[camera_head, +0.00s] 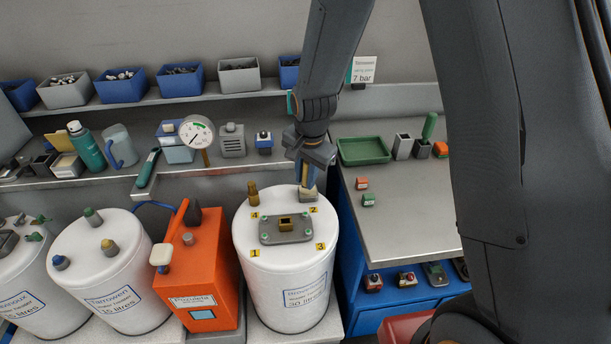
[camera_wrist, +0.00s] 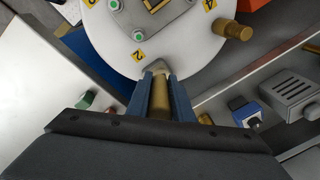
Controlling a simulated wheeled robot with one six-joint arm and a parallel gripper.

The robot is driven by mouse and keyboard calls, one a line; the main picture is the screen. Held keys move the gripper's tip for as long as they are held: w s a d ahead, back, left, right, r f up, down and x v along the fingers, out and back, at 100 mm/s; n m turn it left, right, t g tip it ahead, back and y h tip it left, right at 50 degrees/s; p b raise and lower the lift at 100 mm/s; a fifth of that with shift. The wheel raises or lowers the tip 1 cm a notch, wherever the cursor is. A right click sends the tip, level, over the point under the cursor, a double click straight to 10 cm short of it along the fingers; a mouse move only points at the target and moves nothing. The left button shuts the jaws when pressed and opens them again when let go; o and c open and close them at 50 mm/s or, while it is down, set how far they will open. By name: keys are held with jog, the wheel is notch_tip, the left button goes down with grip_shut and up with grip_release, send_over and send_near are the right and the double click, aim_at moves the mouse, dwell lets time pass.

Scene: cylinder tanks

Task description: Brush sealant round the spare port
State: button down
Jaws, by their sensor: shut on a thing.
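My gripper (camera_head: 307,176) is shut on a tan, round-handled tool, seemingly the brush (camera_wrist: 160,98); the blue fingers lie on both sides of it in the wrist view (camera_wrist: 160,88). The tool points down at a grey fitting (camera_head: 308,196) at the far right of the white tank's (camera_head: 290,280) top, near label 2. This looks like the spare port, also in the wrist view (camera_wrist: 151,70). The fingers and tool partly hide it. I cannot tell whether the tip touches it, and no sealant is clearly visible.
A bolted grey plate (camera_head: 270,238) with numbered labels sits mid-lid; a brass fitting (camera_head: 253,193) stands at its back left. An orange pump unit (camera_head: 205,265) stands close left. A bench with a green tray (camera_head: 365,150) and small blocks is on the right; its front part is clear.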

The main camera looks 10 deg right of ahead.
jog(key=shift+w, duration=0.1)
jog(key=shift+w+r, duration=0.15)
jog(key=shift+w, duration=1)
jog(key=c, duration=2.4)
grip_release()
grip_shut()
jog(key=shift+s+p, duration=0.35)
jog(key=shift+s, duration=0.9)
